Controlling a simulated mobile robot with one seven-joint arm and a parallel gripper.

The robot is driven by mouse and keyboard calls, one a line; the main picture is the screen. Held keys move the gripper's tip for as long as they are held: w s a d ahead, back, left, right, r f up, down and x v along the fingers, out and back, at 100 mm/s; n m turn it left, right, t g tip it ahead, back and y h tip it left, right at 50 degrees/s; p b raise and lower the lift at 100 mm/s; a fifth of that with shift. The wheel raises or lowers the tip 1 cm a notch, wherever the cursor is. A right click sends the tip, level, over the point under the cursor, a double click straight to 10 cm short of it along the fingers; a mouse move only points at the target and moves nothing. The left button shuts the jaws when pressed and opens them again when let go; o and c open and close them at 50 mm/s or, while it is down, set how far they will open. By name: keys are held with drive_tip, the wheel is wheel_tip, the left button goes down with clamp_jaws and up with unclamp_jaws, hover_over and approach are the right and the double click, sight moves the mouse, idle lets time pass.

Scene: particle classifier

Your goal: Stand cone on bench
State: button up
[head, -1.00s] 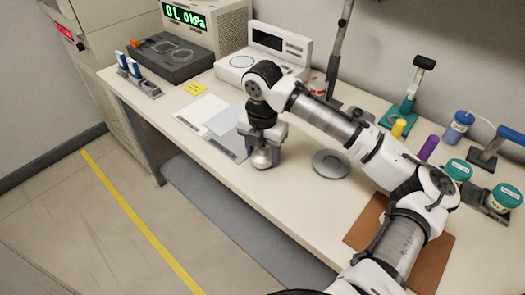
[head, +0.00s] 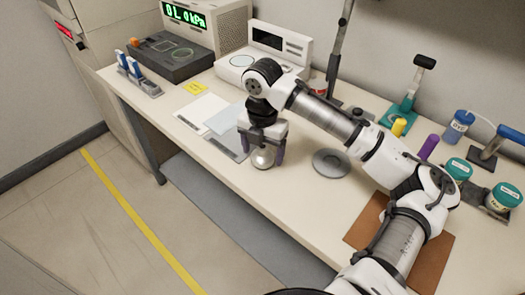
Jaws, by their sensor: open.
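The cone (head: 262,157) is a shiny metallic piece standing on the bench (head: 300,192) near its front edge, with its rounded, wider part low down. My gripper (head: 262,158) points down over it. Its two dark fingers are spread, one on each side of the cone, with a visible gap. The top of the cone is hidden under the gripper body. I cannot tell whether the cone's base is fully flat on the bench.
A grey round disc (head: 331,162) lies right of the gripper. White sheets (head: 203,111) lie to the left. A scale (head: 263,62) stands behind. A yellow cylinder (head: 399,127), a purple cylinder (head: 428,148) and teal-lidded jars (head: 458,170) are at right, beyond my arm. A brown mat (head: 432,262) lies at front right.

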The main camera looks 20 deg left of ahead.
sight(262, 147)
wheel_tip(262, 147, up, 12)
drive_tip(key=shift+f, duration=0.25)
